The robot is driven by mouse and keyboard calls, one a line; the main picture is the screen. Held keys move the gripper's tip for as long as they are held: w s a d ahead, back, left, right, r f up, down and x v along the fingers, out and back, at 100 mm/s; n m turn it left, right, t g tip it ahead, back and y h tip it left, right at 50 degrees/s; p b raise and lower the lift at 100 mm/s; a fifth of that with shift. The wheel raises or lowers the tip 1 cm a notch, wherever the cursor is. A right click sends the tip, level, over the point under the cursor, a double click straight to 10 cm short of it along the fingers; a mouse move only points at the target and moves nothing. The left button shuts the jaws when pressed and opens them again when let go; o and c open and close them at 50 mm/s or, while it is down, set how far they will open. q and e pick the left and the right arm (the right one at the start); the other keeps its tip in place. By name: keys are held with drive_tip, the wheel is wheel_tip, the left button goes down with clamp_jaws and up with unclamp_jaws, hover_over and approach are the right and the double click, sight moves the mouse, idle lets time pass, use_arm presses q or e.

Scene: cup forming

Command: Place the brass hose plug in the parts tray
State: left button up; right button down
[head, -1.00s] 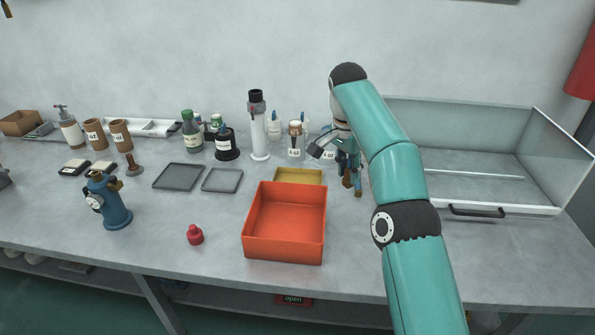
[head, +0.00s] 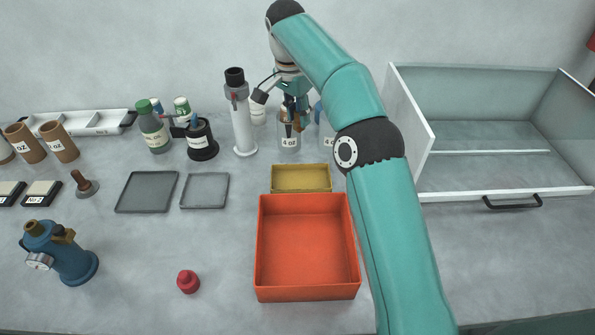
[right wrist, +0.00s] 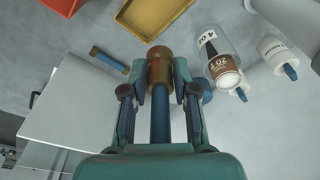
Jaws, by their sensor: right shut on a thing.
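My right gripper (head: 296,112) is shut on the brass hose plug (right wrist: 159,68), a short brass cylinder between the fingertips in the right wrist view. In the head view the plug shows small and brown below the gripper, in front of the jars at the back. A shallow yellow tray (head: 301,189) lies nearer the front, and a deeper orange-red bin (head: 307,294) stands in front of it. Both look empty. The tray also shows in the right wrist view (right wrist: 140,32). No label shows which is the parts tray. My left gripper is out of view.
A white tube stand (head: 243,125) and a labelled jar (head: 289,143) stand close to the gripper. Two flat grey trays (head: 147,207) lie left of the yellow one. A blue gauge fitting (head: 70,262) and red knob (head: 188,282) stand front left.

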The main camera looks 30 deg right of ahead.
sight(301, 129)
drive_tip(key=f, duration=0.2)
drive_tip(key=f+b, duration=0.1)
drive_tip(key=f, duration=0.1)
drive_tip(key=f+b, duration=0.1)
drive_tip(key=f, duration=0.1)
drive_tip(key=shift+s+d, duration=0.25)
drive_tip(key=shift+s, duration=0.1)
wheel_tip(301, 129, down, 8)
drive_tip(key=shift+r, duration=0.2)
drive_tip(key=shift+f, duration=2.8)
drive_tip(key=c, duration=0.9)
unclamp_jaws()
drive_tip(key=r, duration=0.4)
drive_tip(key=a+r, duration=0.1)
drive_tip(key=r, duration=0.7)
drive_tip(key=shift+s+a, duration=0.25)
drive_tip(key=shift+a, duration=0.15)
